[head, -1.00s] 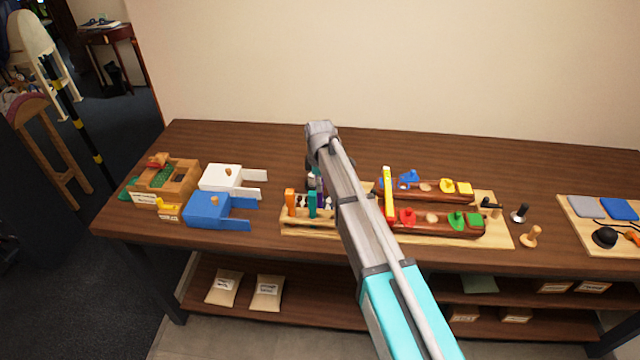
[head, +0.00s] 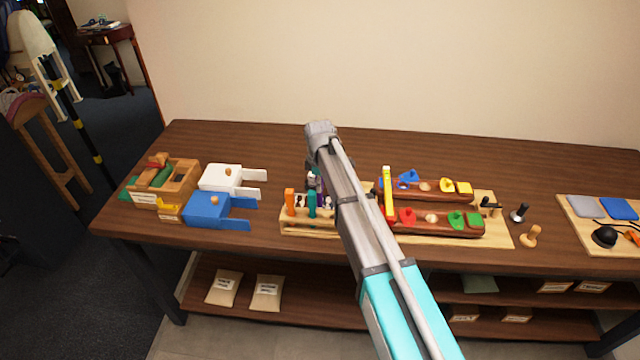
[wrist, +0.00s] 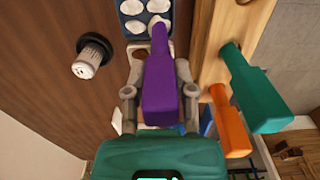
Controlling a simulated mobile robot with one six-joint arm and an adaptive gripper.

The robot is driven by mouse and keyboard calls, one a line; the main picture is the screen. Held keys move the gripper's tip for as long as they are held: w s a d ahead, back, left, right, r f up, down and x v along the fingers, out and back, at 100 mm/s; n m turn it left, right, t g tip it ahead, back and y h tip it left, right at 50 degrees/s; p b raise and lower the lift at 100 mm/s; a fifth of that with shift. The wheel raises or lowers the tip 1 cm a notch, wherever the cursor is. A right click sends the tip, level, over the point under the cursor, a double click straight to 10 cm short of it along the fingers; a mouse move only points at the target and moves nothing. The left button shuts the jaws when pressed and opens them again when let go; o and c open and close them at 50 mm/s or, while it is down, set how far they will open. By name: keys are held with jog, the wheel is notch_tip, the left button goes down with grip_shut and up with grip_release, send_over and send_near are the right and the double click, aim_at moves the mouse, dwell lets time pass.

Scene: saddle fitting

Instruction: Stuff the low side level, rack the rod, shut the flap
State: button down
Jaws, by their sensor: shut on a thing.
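My gripper (wrist: 158,75) is shut on a purple-handled tool (wrist: 160,92). The tool's narrow end points to a dark tray with white round pieces (wrist: 132,26); I cannot tell whether they touch. In the head view my arm hides most of the gripper. Two long brown pieces (head: 436,227) lie on a light board right of my arm. The front one carries red and green parts (head: 457,219), the back one blue and yellow parts (head: 447,185). A yellow stick (head: 388,190) rises across their left ends. I cannot tell which part is the flap.
A wooden rack (head: 300,220) holds an orange handle (wrist: 230,122) and a teal handle (wrist: 255,90), close beside my gripper. A dark knob (wrist: 92,55) stands left of it. A wooden box (head: 181,180), white block (head: 219,178) and blue block (head: 205,210) stand at the table's left.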

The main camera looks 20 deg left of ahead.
jog(key=shift+r, duration=0.2)
dwell(0.5)
jog(key=shift+r+p, duration=3.3)
jog(key=shift+p, duration=0.25)
notch_tip(320, 180, up, 3)
jog(key=p, duration=0.3)
jog(key=shift+w+d, duration=0.1)
jog(key=shift+w, duration=0.05)
